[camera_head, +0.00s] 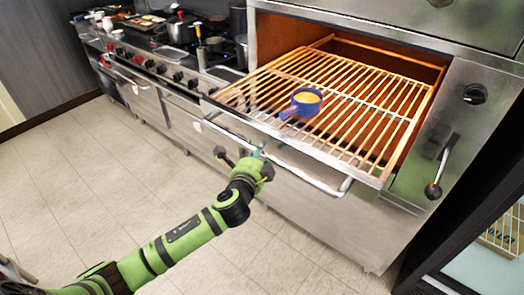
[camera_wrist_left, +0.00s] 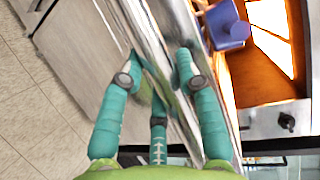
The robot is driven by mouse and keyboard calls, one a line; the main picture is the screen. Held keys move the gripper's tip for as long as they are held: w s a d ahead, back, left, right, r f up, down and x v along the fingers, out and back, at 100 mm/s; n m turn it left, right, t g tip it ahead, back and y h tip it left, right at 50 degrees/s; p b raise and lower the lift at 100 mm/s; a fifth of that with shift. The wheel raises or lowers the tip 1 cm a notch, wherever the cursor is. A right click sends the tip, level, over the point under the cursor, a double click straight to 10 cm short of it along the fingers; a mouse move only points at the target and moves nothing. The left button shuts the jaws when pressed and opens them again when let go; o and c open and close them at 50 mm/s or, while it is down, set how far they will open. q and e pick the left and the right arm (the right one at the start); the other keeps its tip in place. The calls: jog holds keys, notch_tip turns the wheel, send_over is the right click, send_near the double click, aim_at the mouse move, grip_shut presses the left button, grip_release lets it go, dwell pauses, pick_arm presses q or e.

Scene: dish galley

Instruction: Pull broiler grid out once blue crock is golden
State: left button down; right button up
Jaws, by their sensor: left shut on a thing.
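The broiler grid (camera_head: 352,108) is a rack of orange-lit bars, and it sticks out of the open broiler. A small blue crock (camera_head: 296,109) with a yellow-golden top sits on the grid near its middle, its handle toward the front left. The blue crock also shows at the upper right of the left wrist view (camera_wrist_left: 228,28). My left gripper (camera_head: 262,153) is at the bar handle (camera_head: 318,182) along the grid's front. In the left wrist view its teal fingers (camera_wrist_left: 159,58) are closed around this metal bar. My right gripper is not in view.
A steel range with several knobs (camera_head: 160,68) and pots (camera_head: 182,32) stands to the left. A lever with a black ball (camera_head: 433,190) is on the right panel. A dark-framed glass-fronted unit (camera_head: 484,262) stands at the lower right. The tiled floor (camera_head: 90,170) in front is clear.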

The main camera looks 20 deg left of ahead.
pick_arm(q)
jog(key=shift+s+a, duration=0.25)
jog(key=shift+s, duration=0.2)
jog(key=c, duration=0.8)
grip_release()
jog(key=shift+c, duration=0.2)
jog(key=shift+s+d, duration=0.1)
jog(key=s+r, duration=0.2)
jog(key=s, duration=0.9)
jog(key=shift+s+d, duration=0.25)
jog(key=shift+s, duration=0.05)
